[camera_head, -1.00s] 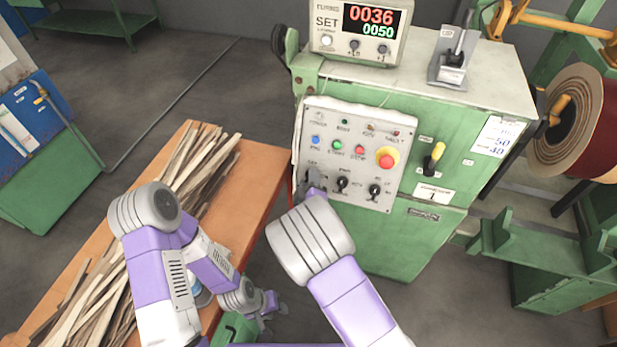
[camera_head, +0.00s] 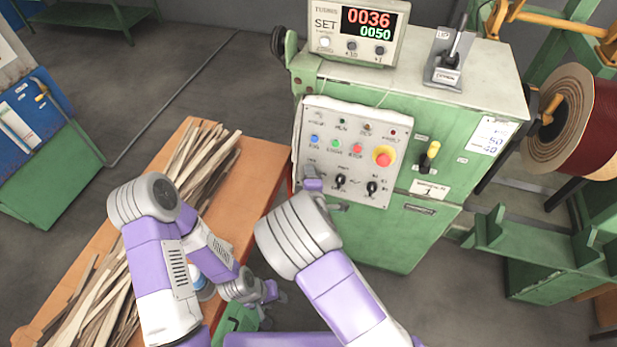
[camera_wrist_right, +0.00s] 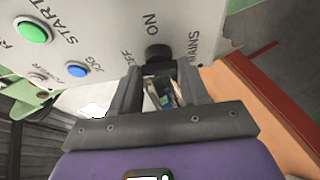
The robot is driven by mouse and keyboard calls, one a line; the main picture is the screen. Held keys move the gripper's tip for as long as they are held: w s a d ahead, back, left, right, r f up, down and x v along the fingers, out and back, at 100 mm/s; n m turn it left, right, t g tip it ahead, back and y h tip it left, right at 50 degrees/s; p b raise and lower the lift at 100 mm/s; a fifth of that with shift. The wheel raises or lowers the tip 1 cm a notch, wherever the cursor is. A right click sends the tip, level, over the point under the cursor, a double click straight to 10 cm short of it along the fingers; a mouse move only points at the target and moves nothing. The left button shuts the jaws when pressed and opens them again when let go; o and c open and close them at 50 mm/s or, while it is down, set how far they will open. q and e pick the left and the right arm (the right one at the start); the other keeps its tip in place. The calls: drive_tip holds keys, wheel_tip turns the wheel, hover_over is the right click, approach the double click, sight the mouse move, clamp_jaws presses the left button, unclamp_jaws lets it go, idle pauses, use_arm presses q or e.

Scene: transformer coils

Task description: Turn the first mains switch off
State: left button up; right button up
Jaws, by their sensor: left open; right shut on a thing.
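The mains switch (camera_wrist_right: 158,52) is a black rotary knob on the pale control panel, with "MAINS", "ON" and "OFF" lettered around it in the right wrist view. My right gripper (camera_wrist_right: 160,70) is shut on this knob, one finger on each side. The knob's exact pointing direction is hard to tell. In the head view my right wrist and hand cover the knob at the lower left of the control panel (camera_head: 325,112). My left gripper (camera_head: 270,293) is open and empty, low beside the orange bench.
The panel also carries two black knobs, coloured buttons and a red emergency stop (camera_head: 383,156). A display unit (camera_head: 355,30) reading 0036 and 0050 stands on the green cabinet (camera_head: 480,100). An orange bench (camera_head: 255,165) with wooden strips lies left. Grey floor is free behind it.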

drive_tip(key=o, duration=1.1)
drive_tip(key=shift+c, duration=0.2)
drive_tip(key=v, duration=0.7)
drive_tip(key=shift+s, duration=0.3)
drive_tip(key=s+d+f+m+g+h, duration=0.1)
drive_tip(key=s+d+f+m+g, duration=0.25)
drive_tip(key=f, duration=0.45)
drive_tip(key=s+d+f+m+g, duration=0.3)
drive_tip(key=s+d+f+m, duration=0.2)
drive_tip(key=f, duration=0.3)
drive_tip(key=s+f+m+g+y, duration=0.2)
drive_tip(key=s+m+g, duration=0.1)
drive_tip(key=s+m, duration=0.3)
drive_tip(key=s+f+m+g+y, duration=0.1)
drive_tip(key=s+f+m+g, duration=0.2)
drive_tip(key=s+m, duration=0.3)
drive_tip(key=shift+s+f+g+y, duration=0.35)
drive_tip(key=shift+s+y, duration=0.05)
drive_tip(key=shift+s, duration=0.8)
